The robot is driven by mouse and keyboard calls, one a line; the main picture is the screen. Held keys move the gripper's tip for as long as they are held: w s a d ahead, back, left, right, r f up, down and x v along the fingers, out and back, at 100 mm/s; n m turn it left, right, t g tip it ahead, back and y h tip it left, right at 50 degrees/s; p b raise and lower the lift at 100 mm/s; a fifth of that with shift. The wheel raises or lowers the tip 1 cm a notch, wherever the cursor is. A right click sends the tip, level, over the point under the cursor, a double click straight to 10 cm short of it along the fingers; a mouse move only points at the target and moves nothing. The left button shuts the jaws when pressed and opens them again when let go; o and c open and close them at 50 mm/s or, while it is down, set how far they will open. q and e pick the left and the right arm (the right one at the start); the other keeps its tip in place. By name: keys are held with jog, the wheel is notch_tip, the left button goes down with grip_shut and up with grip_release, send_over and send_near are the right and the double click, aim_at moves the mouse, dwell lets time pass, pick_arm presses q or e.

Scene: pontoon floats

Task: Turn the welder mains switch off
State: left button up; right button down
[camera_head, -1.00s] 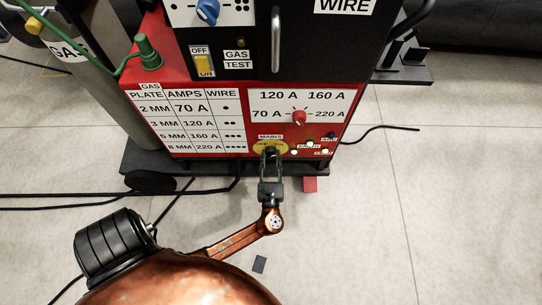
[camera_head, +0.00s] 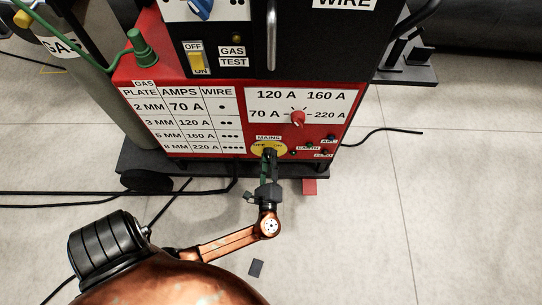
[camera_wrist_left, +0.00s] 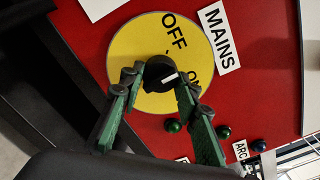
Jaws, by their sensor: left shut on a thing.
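The yellow round mains switch plate (camera_head: 257,149) is low on the red front panel of the welder (camera_head: 190,88). In the left wrist view the plate (camera_wrist_left: 130,42) carries OFF and ON marks beside a MAINS label. The black switch knob (camera_wrist_left: 160,72) has a white line that points roughly toward the ON mark. My left gripper (camera_head: 269,155) reaches up to the switch from below. In the wrist view its green fingers (camera_wrist_left: 157,82) are on both sides of the knob, shut on it. The fingers hide part of the plate. My right gripper is not in view.
Small green and blue lamps (camera_wrist_left: 173,126) sit close beside the fingers. A red current dial (camera_head: 298,118) is above the switch. A yellow gas test switch (camera_head: 196,62) is higher up. Cables lie at left. The floor at right (camera_head: 450,210) is mostly clear.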

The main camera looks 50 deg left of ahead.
pick_arm(q)
jog(key=n+b, duration=0.1)
jog(key=n, duration=0.4)
jog(key=shift+f+b, duration=0.2)
jog(key=shift+b, duration=0.2)
jog(key=shift+r+n+b, duration=0.15)
jog(key=shift+n+b, duration=0.3)
jog(key=shift+n, duration=1.25)
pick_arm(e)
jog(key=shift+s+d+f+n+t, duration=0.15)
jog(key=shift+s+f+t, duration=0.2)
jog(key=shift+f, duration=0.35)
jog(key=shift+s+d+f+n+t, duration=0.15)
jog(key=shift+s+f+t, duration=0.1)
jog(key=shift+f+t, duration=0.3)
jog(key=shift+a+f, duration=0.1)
pick_arm(q)
jog(key=o, duration=1)
jog(key=shift+o, duration=0.8)
jog(key=v, duration=0.7)
jog(key=shift+s+d, duration=0.15)
jog(key=shift+d, duration=0.05)
